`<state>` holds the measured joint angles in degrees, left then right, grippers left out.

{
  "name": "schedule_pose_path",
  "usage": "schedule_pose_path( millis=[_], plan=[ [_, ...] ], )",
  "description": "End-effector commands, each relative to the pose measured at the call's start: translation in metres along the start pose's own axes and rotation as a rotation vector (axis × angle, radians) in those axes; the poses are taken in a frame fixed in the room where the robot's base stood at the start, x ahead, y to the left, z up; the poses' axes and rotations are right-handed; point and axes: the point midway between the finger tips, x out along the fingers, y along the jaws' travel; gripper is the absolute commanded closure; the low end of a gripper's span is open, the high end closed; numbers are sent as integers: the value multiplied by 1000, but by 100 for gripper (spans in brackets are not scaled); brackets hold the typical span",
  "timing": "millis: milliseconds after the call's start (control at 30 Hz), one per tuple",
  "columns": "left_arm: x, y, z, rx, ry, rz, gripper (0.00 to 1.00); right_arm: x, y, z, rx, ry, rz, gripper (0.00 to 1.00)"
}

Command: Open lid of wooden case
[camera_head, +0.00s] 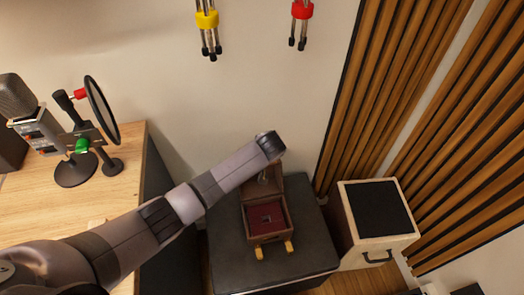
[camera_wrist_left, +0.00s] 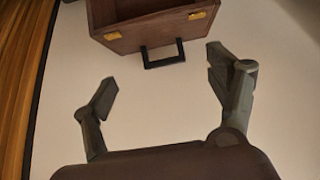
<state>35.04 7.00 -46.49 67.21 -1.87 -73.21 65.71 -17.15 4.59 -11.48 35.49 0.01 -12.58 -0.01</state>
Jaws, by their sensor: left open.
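The wooden case (camera_head: 267,238) stands on a dark grey block-like top in the head view. Its lid (camera_head: 294,184) is raised at the back, and the red-lined inside shows. Two gold latches (camera_head: 260,253) stick out at its front. In the left wrist view, the lid (camera_wrist_left: 150,32) shows at the top with gold fittings and a black handle (camera_wrist_left: 164,62). My left gripper (camera_wrist_left: 162,85) is open and empty, its fingers apart on either side below the handle, not touching it. In the head view my arm's end hides most of the gripper. My right gripper is not in view.
A wooden desk (camera_head: 110,196) with a microphone (camera_head: 17,96) and round pop filter (camera_head: 101,105) is at left. A pale box with a black top (camera_head: 380,207) stands right of the case. Slatted wood panels (camera_head: 385,90) cover the right wall.

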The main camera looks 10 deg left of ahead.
Motion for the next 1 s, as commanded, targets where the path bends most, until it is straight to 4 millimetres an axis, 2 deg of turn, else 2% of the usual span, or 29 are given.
schedule_pose_path(
  millis=[200,433,633,1000],
  plan=[
    [-44,1,0,0,1,4,20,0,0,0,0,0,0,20],
    [-78,1,0,0,-1,2,20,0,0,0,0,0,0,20],
    [-88,0,1,0,-1,-1,20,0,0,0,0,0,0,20],
    [-88,0,1,0,-1,-1,20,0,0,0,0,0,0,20]
  ],
)
